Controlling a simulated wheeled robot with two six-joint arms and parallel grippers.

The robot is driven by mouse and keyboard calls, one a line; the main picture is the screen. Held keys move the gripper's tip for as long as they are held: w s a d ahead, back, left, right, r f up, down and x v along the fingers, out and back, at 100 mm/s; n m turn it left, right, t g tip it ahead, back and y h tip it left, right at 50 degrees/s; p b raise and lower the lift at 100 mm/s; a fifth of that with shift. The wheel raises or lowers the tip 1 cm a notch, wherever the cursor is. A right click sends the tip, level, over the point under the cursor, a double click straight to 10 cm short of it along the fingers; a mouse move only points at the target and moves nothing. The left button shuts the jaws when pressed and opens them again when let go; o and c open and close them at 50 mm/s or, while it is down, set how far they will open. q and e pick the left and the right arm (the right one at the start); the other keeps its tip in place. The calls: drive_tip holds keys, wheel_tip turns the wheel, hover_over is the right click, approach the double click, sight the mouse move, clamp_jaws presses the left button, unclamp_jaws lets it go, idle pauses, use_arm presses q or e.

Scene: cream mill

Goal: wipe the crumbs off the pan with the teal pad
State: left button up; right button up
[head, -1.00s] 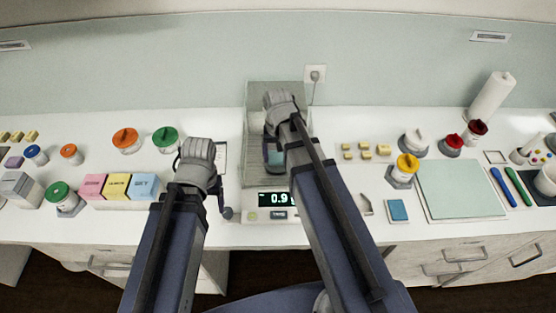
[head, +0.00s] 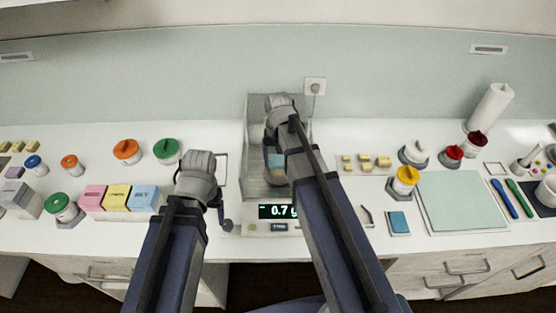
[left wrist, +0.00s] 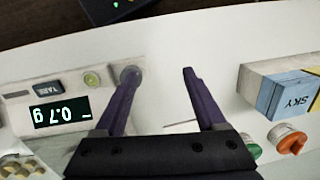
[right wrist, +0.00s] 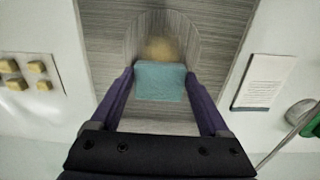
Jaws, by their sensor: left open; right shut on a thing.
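The teal pad (right wrist: 160,80) is between the fingers of my right gripper (right wrist: 160,78), which is shut on it. In the right wrist view the pad lies over the round brushed-metal pan (right wrist: 190,45), and a tan patch of crumbs (right wrist: 162,48) shows just beyond the pad's far edge. In the head view the right gripper (head: 275,150) reaches into the clear-walled scale, and its arm hides most of the pan. I cannot tell how firmly the pad touches. My left gripper (left wrist: 159,72) is open and empty, left of the scale, with one fingertip beside a grey ball knob (left wrist: 131,76).
The scale display (head: 278,211) reads about 0.7 g. Clear walls (head: 306,125) surround the pan. Pink, yellow and blue boxes (head: 118,198) stand left of my left arm. Small yellow blocks (head: 366,162), a blue pad (head: 398,223) and a pale green mat (head: 460,200) lie right.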

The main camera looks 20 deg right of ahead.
drive_tip(key=shift+w+r+p, duration=0.15)
drive_tip(key=shift+r+p, duration=0.2)
drive_tip(key=shift+p, duration=0.1)
wheel_tip(320, 180, up, 5)
drive_tip(key=p, duration=0.5)
drive_tip(key=shift+r, duration=0.1)
wheel_tip(320, 180, up, 3)
drive_tip(key=p, duration=0.3)
drive_tip(key=shift+d+f+b, duration=0.1)
drive_tip(key=shift+f+b, duration=0.35)
drive_tip(key=shift+f, duration=0.05)
